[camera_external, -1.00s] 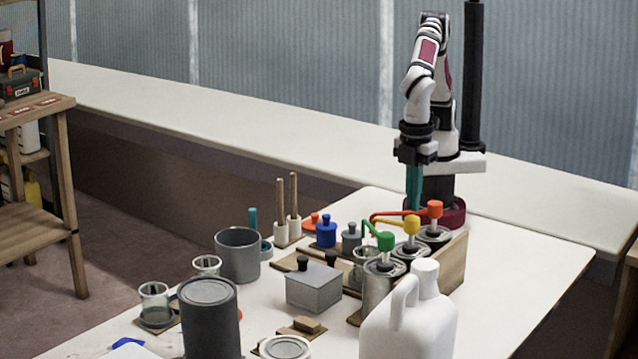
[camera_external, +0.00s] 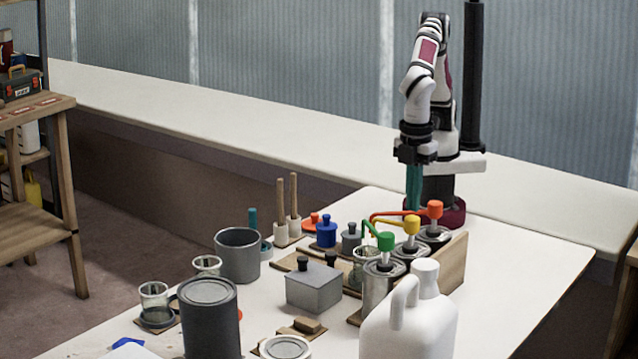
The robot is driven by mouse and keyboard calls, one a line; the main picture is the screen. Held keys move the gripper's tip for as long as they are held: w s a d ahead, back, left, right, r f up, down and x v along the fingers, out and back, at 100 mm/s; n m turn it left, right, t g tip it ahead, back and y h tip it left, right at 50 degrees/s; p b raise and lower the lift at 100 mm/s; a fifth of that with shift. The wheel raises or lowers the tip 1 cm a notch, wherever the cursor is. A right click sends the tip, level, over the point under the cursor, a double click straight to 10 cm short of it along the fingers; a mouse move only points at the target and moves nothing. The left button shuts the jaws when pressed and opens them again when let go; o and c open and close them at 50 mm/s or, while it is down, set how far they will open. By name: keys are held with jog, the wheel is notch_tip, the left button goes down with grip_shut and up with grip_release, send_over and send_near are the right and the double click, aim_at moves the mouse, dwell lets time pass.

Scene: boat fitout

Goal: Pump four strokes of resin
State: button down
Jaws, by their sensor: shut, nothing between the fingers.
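Three pump cans stand in a row in a wooden holder on the white table, with a green pump head (camera_external: 386,241), a yellow pump head (camera_external: 411,224) and an orange pump head (camera_external: 435,209). No label shows which one holds resin. A clear cup (camera_external: 364,262) stands by the cans below the spouts, partly hidden by the green spout. My gripper (camera_external: 413,205) points down with its teal fingers together and empty. In the picture it is just behind and left of the orange pump head; whether it touches a pump or spout I cannot tell.
A white jug (camera_external: 408,318) stands in front of the cans. A grey box (camera_external: 314,288), a dark grey canister (camera_external: 209,318), a grey mug (camera_external: 238,255) and brushes in holders (camera_external: 287,230) crowd the left side. The table's right side (camera_external: 520,260) is clear.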

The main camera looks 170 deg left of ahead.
aim_at(412, 217)
dwell(0.4)
jog(key=shift+f, duration=2.05)
jog(key=shift+r, duration=2.05)
jog(key=shift+f, duration=2.1)
jog(key=shift+r, duration=2.1)
